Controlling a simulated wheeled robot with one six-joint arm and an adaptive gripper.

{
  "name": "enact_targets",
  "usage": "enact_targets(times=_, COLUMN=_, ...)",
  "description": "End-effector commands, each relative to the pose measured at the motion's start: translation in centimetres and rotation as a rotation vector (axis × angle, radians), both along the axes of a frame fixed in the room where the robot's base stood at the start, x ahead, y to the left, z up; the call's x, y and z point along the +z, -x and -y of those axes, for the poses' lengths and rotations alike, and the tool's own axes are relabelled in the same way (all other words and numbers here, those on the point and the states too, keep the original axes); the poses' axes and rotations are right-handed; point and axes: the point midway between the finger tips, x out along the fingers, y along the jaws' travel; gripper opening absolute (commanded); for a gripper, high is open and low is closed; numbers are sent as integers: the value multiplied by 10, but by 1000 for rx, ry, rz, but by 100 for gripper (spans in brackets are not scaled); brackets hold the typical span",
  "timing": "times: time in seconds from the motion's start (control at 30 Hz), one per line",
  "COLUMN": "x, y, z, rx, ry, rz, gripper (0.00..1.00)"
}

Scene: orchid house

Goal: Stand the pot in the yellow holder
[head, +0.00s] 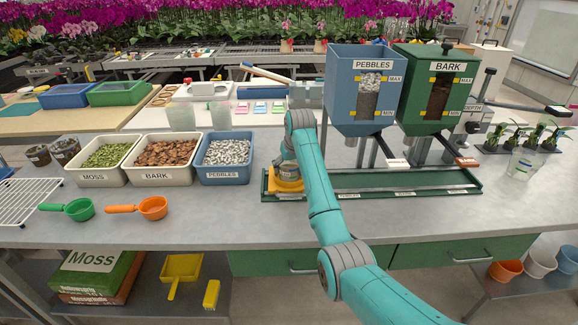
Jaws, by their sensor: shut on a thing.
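The yellow holder (287,186) sits at the left end of the long green track on the bench. My gripper (289,166) points down right over it, largely hidden by my own wrist and arm. It is shut on the pot (290,173), of which only a small pale part shows at the holder. The pot looks roughly upright and in or just above the holder's opening. I cannot tell whether its base rests there.
The green track (400,184) runs right beneath the blue pebbles hopper (366,85) and the green bark hopper (437,85). Bins of moss (97,178), bark (165,179) and pebbles (224,178) stand left. Green (79,209) and orange scoops (152,207) lie in front.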

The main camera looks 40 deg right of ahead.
Motion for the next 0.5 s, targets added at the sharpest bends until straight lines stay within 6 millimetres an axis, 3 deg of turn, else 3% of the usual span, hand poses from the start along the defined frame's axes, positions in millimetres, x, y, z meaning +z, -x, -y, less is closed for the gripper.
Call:
enact_targets(times=0.17, x=0, y=0, z=0, rx=0, ry=0, rz=0, gripper=69)
enact_targets(times=0.2, x=0, y=0, z=0, rx=0, ry=0, rz=0, gripper=91)
enact_targets(times=0.23, x=0, y=0, z=0, rx=0, ry=0, rz=0, gripper=98)
enact_targets(times=0.5, x=0, y=0, z=0, rx=0, ry=0, rz=0, gripper=100)
